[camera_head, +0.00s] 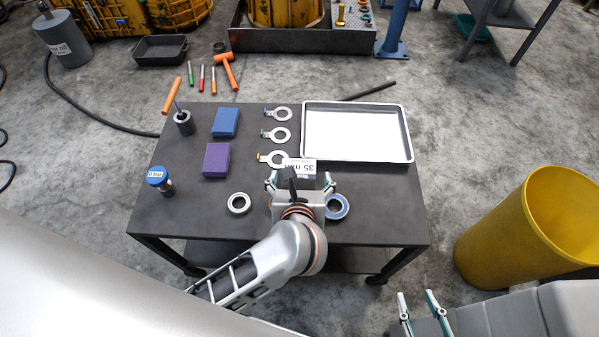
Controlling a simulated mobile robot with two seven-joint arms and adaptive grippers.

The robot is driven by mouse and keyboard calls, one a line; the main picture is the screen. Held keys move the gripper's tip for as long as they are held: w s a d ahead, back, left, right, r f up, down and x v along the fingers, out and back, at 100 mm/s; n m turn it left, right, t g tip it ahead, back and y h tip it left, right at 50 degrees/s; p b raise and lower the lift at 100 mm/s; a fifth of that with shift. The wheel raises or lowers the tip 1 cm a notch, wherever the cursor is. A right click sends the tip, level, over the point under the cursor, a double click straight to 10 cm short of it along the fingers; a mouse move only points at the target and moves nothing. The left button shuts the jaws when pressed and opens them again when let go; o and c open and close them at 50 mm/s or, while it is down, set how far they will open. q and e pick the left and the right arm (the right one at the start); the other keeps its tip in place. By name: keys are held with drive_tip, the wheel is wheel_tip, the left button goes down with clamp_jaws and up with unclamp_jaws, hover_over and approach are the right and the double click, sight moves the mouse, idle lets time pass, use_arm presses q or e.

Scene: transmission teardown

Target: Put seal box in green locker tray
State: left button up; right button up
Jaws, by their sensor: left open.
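A small box with a white label reading "35 mm" (300,166) stands on the dark table, the likeliest seal box. My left gripper (300,182) is open at its near side, with one finger to each side; its hand partly hides the box. I cannot tell whether the fingers touch it. A blue box (226,122) and a purple box (216,159) lie further left on the table. My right gripper (422,305) is at the bottom right, off the table, with its fingers apart. A dark green tray (473,27) shows partly under a grey stand at the top right; I cannot tell if it is the locker tray.
An empty white tray (357,132) fills the table's back right. Ring tools (277,135), a blue-capped jar (160,180) and bearing rings (239,203) lie on the table (200,215). A yellow bin (530,228) stands right of it.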

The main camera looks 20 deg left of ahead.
sight(299, 175)
use_arm(q)
drive_tip(key=x, duration=0.3)
drive_tip(key=b+x, duration=0.1)
drive_tip(key=shift+w+a+f, duration=0.1)
drive_tip(key=shift+a+f, duration=0.15)
drive_tip(key=shift+a, duration=0.1)
drive_tip(key=shift+r, duration=0.1)
drive_tip(key=c, duration=1.4)
drive_tip(key=shift+o, duration=0.2)
drive_tip(key=shift+r, duration=0.1)
